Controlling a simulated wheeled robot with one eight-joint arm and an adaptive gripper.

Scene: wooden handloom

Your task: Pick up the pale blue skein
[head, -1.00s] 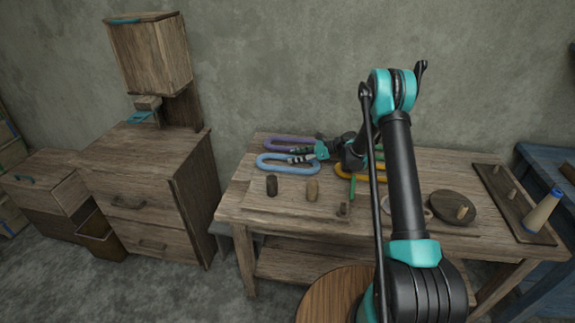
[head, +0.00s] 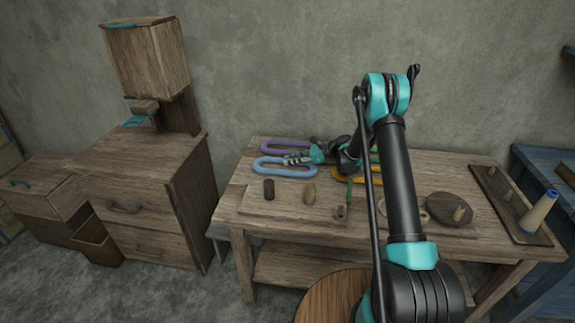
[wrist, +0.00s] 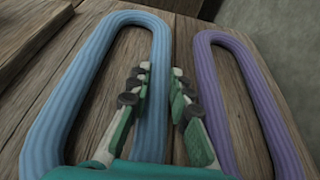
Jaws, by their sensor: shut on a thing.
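The pale blue skein (head: 285,173) is a long ribbed loop lying on the wooden table at its back left. In the wrist view the skein (wrist: 72,88) fills the left and middle. My gripper (head: 290,159) reaches in from the right over the loop. In the wrist view my gripper (wrist: 161,70) has its fingers on either side of the loop's right strand, shut on it. The skein still looks flat on the table; any small gap beneath cannot be seen. The strand's near part is hidden by the fingers and palm.
A purple skein (head: 266,147) lies close behind; in the wrist view it (wrist: 250,90) runs just right of the fingers. A yellow skein (head: 345,179) is partly behind my arm.

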